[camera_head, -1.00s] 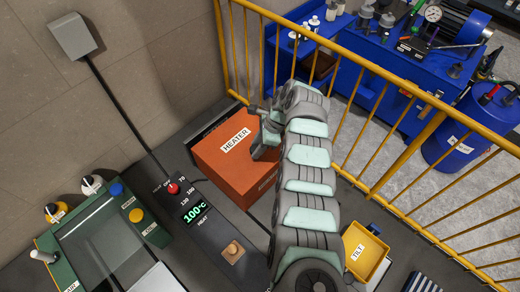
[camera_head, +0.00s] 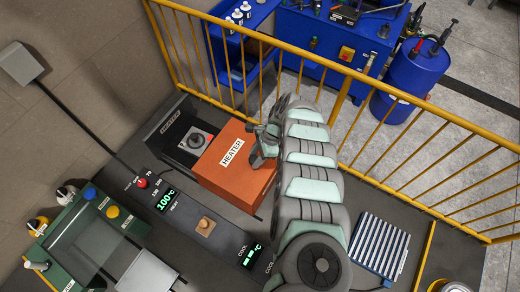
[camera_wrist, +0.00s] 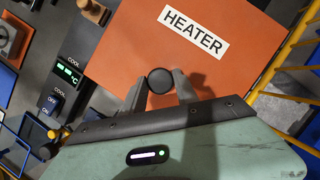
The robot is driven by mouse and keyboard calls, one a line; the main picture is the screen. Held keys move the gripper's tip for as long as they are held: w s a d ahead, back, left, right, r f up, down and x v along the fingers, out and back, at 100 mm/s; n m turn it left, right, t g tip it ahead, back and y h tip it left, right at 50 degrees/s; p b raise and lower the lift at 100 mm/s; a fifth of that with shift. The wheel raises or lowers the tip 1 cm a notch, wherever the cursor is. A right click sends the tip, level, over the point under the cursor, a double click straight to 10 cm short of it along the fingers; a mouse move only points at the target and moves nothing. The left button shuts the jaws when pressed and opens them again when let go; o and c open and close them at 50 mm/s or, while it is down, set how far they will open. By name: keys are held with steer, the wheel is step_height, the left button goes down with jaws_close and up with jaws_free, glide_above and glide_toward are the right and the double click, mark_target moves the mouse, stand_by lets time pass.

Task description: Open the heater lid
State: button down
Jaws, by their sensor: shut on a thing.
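The orange heater lid (camera_head: 226,178), labelled HEATER, sits shifted to the right of the dark heater base (camera_head: 168,134), whose left part and a grey round piece (camera_head: 196,140) are uncovered. The lid also fills the upper middle of the wrist view (camera_wrist: 160,45). My gripper (camera_head: 262,146) is at the lid's right side in the head view. In the wrist view my gripper (camera_wrist: 160,88) has its two fingers closed on a round black knob (camera_wrist: 160,79) at the lid. The lid's far right side is partly hidden by my arm.
A yellow railing (camera_head: 300,65) runs close behind and to the right of the lid. A control panel with a 100°C display (camera_head: 166,199) and a wooden knob (camera_head: 206,226) lies in front. A green-framed machine (camera_head: 80,225) stands at lower left. A striped roller rack (camera_head: 379,246) stands right of my arm.

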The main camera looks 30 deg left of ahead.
steer(key=shift+d, duration=0.2)
steer(key=c, duration=0.9)
jaws_free()
steer(key=shift+c, duration=0.2)
steer(key=b+v, duration=0.1)
steer(key=v, duration=0.9)
steer(key=shift+r, duration=0.35)
steer(key=shift+w, duration=0.1)
